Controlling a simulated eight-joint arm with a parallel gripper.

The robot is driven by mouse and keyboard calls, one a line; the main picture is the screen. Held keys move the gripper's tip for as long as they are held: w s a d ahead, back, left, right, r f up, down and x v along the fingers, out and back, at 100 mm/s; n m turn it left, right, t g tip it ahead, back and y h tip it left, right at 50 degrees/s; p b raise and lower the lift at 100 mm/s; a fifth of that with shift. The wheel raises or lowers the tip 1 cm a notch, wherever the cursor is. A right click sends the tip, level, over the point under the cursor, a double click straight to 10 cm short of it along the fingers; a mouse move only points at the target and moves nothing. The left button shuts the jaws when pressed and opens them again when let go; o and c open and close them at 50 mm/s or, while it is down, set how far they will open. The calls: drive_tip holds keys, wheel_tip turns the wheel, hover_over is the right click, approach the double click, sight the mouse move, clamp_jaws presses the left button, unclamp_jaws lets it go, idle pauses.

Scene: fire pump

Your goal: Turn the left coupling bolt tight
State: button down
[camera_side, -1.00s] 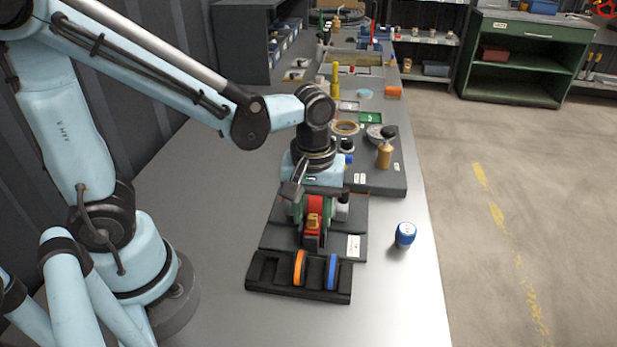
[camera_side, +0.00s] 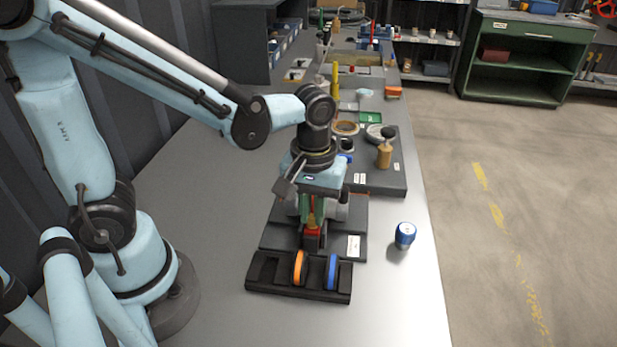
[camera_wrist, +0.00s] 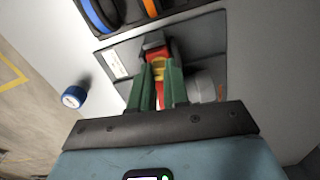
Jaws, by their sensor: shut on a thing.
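The pump unit is a low dark base (camera_side: 354,228) with a red body (camera_side: 312,236). A yellow, brass-coloured piece, apparently the left coupling bolt (camera_wrist: 158,70), shows over the red body between my green fingertips in the wrist view. My gripper (camera_wrist: 159,78) points down over the unit and is shut on this piece. In the side view my gripper (camera_side: 314,220) and its fingers hide most of the bolt. How far the bolt has turned cannot be seen.
A black rack (camera_side: 270,275) with an orange ring (camera_side: 299,268) and a blue ring (camera_side: 332,272) stands in front. A dark board with a wooden-handled tool (camera_side: 384,154) lies behind. The bench front is clear.

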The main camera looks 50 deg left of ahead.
drive_tip(key=m, duration=1)
drive_tip(key=shift+m, duration=0.4)
drive_tip(key=m, duration=0.3)
drive_tip(key=shift+m, duration=0.3)
drive_tip(key=m, duration=1.3)
drive_tip(key=shift+m, duration=0.3)
drive_tip(key=c, duration=1.1)
unclamp_jaws()
